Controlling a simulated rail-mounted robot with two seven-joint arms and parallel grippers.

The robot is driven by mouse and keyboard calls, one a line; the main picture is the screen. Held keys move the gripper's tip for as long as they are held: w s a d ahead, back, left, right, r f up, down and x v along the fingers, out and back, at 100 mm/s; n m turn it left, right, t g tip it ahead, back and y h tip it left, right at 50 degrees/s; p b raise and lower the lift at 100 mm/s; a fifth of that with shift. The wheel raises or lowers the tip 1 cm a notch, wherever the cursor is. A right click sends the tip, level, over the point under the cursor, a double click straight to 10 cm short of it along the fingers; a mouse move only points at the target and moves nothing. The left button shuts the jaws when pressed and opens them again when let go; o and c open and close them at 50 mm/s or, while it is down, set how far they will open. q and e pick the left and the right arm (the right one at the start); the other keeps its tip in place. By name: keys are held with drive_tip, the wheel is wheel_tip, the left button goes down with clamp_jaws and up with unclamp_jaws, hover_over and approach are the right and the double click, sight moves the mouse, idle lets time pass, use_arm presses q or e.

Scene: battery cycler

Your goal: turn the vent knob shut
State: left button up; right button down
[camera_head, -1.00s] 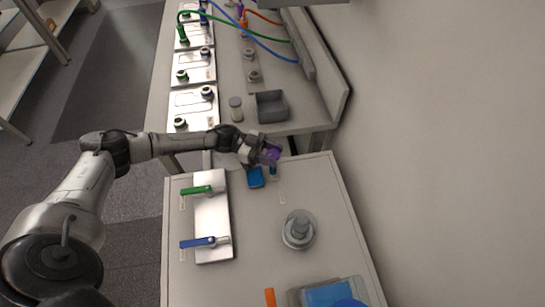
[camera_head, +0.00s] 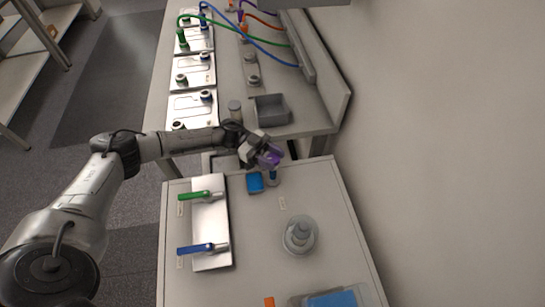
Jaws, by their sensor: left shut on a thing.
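My left gripper (camera_head: 268,158) is over the far edge of the near cabinet. It is shut on a small purple piece (camera_head: 273,158), largely covered by the fingers; I cannot tell for sure whether this is the vent knob. A metal plate (camera_head: 210,225) on the cabinet top carries a green lever (camera_head: 198,196) and a blue lever (camera_head: 197,248), both lying crosswise to the left. My right gripper is not in view.
A clear tray with a blue item (camera_head: 333,299) is at the front edge. The far bench holds a grey bin (camera_head: 271,109), a capped jar (camera_head: 235,110) and coloured cables (camera_head: 240,35). A wall bounds the right.

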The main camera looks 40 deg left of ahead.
use_arm(q)
drive_tip(key=o, duration=0.9)
drive_tip(key=shift+d, duration=0.1)
drive_tip(key=shift+o, duration=0.2)
drive_tip(key=a, duration=0.7)
drive_tip(key=shift+s+a+b, duration=0.3)
drive_tip(key=shift+s, duration=0.15)
drive_tip(key=shift+r, duration=0.1)
